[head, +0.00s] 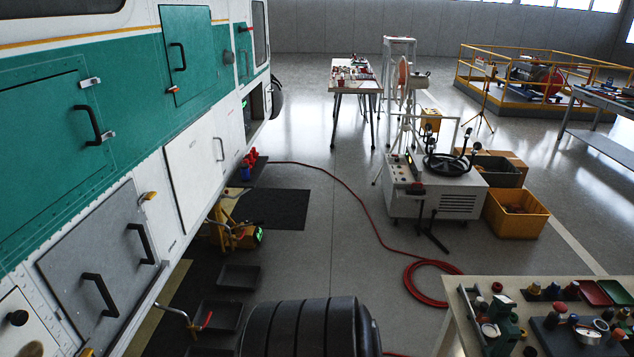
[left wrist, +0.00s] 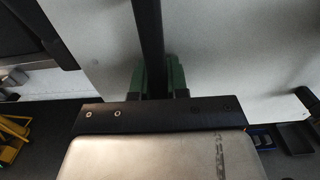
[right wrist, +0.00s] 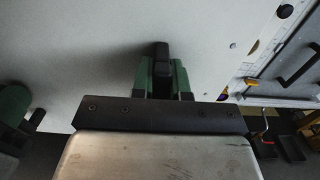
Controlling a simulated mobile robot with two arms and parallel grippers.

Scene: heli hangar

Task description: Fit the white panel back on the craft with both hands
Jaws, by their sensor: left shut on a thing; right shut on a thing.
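The white panel (left wrist: 215,60) fills much of the left wrist view, and it also fills much of the right wrist view (right wrist: 80,50). My left gripper (left wrist: 155,82) is shut on a black bar handle (left wrist: 149,35) on the panel's face. My right gripper (right wrist: 161,82) is shut on another black handle (right wrist: 161,52); its jaws hide part of it. The craft (head: 125,150) stands along the left of the head view. Its edge and grey hatch (right wrist: 295,70) show beyond the panel's right edge in the right wrist view. I cannot tell whether the panel touches the craft. Neither gripper shows in the head view.
A dark drum (head: 305,328) stands low in the middle of the head view, with floor trays (head: 220,316) beside the craft. A yellow stand (head: 230,232) is near its side. A red hose (head: 370,222) crosses the floor. A worktable (head: 455,320) is at lower right.

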